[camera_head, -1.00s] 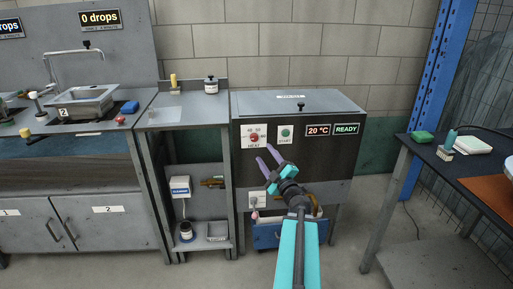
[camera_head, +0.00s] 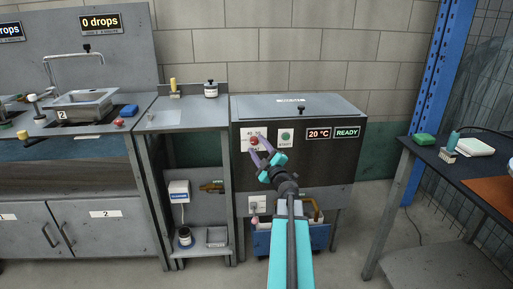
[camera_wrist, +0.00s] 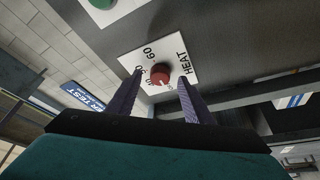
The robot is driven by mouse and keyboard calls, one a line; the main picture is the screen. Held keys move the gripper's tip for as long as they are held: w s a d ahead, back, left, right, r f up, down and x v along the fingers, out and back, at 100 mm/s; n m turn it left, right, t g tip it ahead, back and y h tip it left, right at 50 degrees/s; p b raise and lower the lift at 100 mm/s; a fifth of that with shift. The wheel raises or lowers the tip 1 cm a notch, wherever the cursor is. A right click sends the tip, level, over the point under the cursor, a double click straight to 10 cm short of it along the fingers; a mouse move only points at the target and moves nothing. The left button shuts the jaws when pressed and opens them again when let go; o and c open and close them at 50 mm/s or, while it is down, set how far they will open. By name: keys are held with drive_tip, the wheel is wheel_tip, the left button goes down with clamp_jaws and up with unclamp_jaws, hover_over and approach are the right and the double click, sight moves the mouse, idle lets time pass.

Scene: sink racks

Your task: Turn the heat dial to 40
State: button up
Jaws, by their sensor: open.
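The red heat dial (camera_head: 254,141) sits on a white plate marked HEAT on the dark front of the machine. The wrist view shows the dial (camera_wrist: 160,74) close up, with numbers including 60 around it; the others are hard to read. My gripper (camera_head: 257,141) is open in front of the plate, its purple fingers spread to either side of the dial. In the wrist view the fingertips (camera_wrist: 161,75) flank the dial with gaps on both sides. I cannot tell whether they reach past its front face. The display (camera_head: 318,133) reads 20 °C.
A green START button (camera_head: 286,135) is right of the dial, and a READY sign (camera_head: 346,131) is further right. A grey side stand (camera_head: 185,112) is at left. A dark table (camera_head: 460,165) stands at right. Floor between machine and table is free.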

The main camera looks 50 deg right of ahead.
drive_tip(key=shift+w+d+r, duration=0.1)
drive_tip(key=shift+w+d, duration=0.05)
drive_tip(key=shift+w, duration=0.35)
drive_tip(key=c, duration=1.1)
drive_tip(key=shift+o, duration=0.2)
drive_tip(key=shift+m, duration=0.3)
drive_tip(key=m+h+b, duration=0.1)
drive_tip(key=m, duration=0.1)
drive_tip(key=m+h+b, duration=0.1)
drive_tip(key=m, duration=0.1)
drive_tip(key=m+b, duration=0.1)
drive_tip(key=m, duration=0.1)
drive_tip(key=shift+w+a+f+h, duration=0.1)
drive_tip(key=shift+a+f+h, duration=0.1)
drive_tip(key=shift+f+h, duration=0.2)
drive_tip(key=m+h+b, duration=0.1)
drive_tip(key=m, duration=0.1)
drive_tip(key=m+h+b, duration=0.1)
drive_tip(key=m+b, duration=0.1)
drive_tip(key=m, duration=0.1)
drive_tip(key=shift+w+a+g+h, duration=0.1)
drive_tip(key=shift+g+h, duration=0.2)
drive_tip(key=shift+a+m+g+h+b, duration=0.1)
drive_tip(key=shift+m+g+h+b, duration=0.35)
drive_tip(key=shift+m, duration=0.6)
drive_tip(key=shift+m+g+h+b, duration=0.25)
drive_tip(key=shift+m+h+b, duration=0.3)
drive_tip(key=shift+m, duration=0.5)
drive_tip(key=shift+w+r+m, duration=0.1)
drive_tip(key=shift+m, duration=0.3)
